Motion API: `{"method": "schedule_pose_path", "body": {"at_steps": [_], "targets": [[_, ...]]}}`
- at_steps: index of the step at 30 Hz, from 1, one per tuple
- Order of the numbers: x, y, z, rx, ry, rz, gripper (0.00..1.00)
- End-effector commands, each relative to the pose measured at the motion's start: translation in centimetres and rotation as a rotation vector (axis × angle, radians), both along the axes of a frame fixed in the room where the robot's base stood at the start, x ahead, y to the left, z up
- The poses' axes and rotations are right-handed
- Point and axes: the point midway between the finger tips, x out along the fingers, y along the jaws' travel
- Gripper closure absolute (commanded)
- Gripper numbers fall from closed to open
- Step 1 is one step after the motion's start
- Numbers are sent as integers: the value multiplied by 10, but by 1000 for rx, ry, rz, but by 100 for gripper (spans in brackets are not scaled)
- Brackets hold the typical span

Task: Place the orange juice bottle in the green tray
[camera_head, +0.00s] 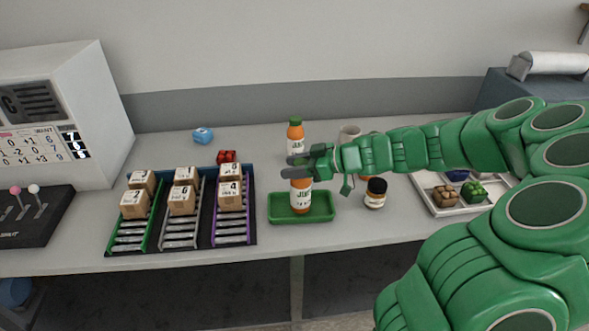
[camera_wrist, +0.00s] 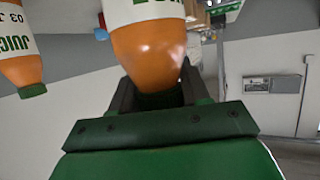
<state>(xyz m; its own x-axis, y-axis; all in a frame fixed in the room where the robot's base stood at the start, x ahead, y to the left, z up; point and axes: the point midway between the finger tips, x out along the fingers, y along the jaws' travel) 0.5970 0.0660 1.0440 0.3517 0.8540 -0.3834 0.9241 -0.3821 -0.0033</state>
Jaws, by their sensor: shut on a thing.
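My gripper (camera_head: 303,166) is shut on the neck of an orange juice bottle (camera_head: 301,196) with a white label. The bottle is upright over the green tray (camera_head: 283,218); I cannot tell whether its base touches the tray floor. In the wrist view the held bottle (camera_wrist: 150,48) fills the top middle, its neck between the fingers (camera_wrist: 158,95). A second orange juice bottle (camera_head: 295,135) with a green cap stands on the table behind my gripper. It also shows at the left of the wrist view (camera_wrist: 20,65).
A rack (camera_head: 247,236) with several numbered boxes lies left of the tray. A dark-capped jar (camera_head: 375,194) stands right of it, and a white tray of food (camera_head: 442,209) is farther right. A mug (camera_head: 349,133), a blue item (camera_head: 203,135) and a red item (camera_head: 226,156) are behind.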

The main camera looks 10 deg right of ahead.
Motion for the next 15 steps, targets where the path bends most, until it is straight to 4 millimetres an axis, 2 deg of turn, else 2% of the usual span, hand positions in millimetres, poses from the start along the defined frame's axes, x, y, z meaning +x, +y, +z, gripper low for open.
{"method": "schedule_pose_path", "body": {"at_steps": [4,15], "targets": [[0,0,-9,1,-1,-1,100],[0,0,-11,0,-2,1,100]]}}
